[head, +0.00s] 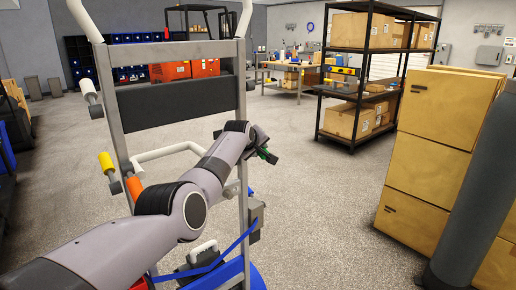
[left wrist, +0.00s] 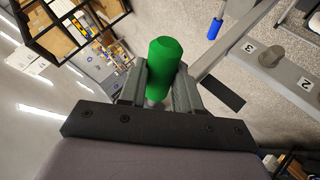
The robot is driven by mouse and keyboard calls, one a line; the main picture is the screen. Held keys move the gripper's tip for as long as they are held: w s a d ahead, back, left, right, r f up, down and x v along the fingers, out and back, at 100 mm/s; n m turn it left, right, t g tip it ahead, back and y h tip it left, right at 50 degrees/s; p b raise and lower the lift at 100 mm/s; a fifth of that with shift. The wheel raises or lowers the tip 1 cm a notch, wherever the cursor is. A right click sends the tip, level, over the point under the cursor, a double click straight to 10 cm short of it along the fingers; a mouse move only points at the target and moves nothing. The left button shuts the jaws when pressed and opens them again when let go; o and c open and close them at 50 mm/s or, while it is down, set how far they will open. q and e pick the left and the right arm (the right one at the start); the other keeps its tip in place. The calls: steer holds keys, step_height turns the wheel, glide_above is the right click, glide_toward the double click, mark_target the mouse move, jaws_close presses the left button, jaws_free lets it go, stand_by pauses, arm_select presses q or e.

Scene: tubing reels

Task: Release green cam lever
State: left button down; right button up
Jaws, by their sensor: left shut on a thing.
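The green cam lever shows in the left wrist view as a green rounded handle (left wrist: 164,60) between my left gripper's fingers. My left gripper (left wrist: 160,88) is shut on it, one finger on each side. In the head view my left arm reaches across the grey metal frame (head: 243,120), and the left gripper (head: 262,150) is at the frame's right side. Only a little green of the lever (head: 264,153) shows there. The lever's base and pivot are hidden. My right gripper is not in view.
The left post carries white, yellow (head: 106,162) and orange (head: 135,187) handles. In the left wrist view, a grey bar (left wrist: 281,72) bears labels 3 and 2, near a blue handle (left wrist: 215,28). Cardboard boxes (head: 435,130) stand at right. The floor beyond the gripper is clear.

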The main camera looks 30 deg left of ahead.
arm_select(q)
steer(key=shift+d+f, duration=0.1)
steer(key=c, duration=0.8)
jaws_free()
steer(key=shift+s+r, duration=0.15)
steer(key=shift+r, duration=0.1)
steer(key=shift+p+v, duration=0.3)
steer(key=shift+v, duration=3.05)
